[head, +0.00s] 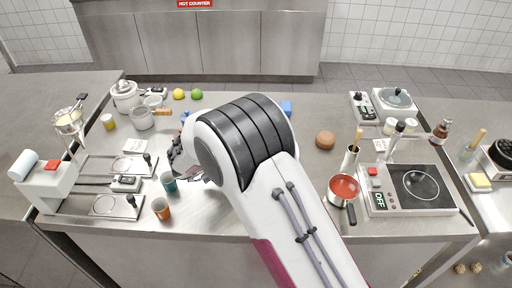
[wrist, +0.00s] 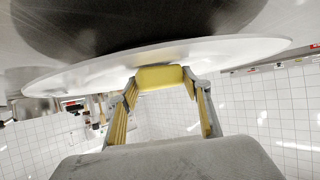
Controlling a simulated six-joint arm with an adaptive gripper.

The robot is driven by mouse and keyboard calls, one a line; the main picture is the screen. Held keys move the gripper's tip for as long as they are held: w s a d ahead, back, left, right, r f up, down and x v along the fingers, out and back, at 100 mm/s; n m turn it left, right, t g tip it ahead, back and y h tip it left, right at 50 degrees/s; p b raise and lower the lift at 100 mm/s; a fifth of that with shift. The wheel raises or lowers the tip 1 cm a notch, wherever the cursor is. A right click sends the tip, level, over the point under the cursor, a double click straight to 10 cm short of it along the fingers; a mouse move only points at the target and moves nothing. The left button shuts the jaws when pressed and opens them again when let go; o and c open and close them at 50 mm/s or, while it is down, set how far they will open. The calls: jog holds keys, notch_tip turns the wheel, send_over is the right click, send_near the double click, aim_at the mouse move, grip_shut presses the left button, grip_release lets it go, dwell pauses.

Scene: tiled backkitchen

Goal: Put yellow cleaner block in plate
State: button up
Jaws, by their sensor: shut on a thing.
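The yellow cleaner block (wrist: 160,77) is between the fingertips of my gripper (wrist: 162,90) in the wrist view, and the jaws are shut on it. The plate (wrist: 85,80), a wide pale disc, shows in the wrist view right by the block, its rim crossing the picture behind it. I cannot tell whether the block touches the plate. In the head view my arm covers the middle of the counter and hides the block and the plate. Only dark parts of the gripper show at the arm's left side.
A teal cup (head: 169,182) and an orange cup (head: 161,208) stand left of my arm. A red-filled pan (head: 344,188) and a hot plate (head: 415,187) are to the right. A brown round thing (head: 325,140) lies on the clearer counter behind.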

jog(key=o, duration=1.2)
jog(key=shift+f, duration=0.1)
jog(key=shift+c, duration=0.2)
jog(key=shift+a+r, duration=0.1)
jog(key=shift+r, duration=0.1)
jog(key=v, duration=1.1)
jog(key=shift+s+a+r, duration=0.1)
jog(key=shift+s+a, duration=0.1)
jog(key=shift+s, duration=0.15)
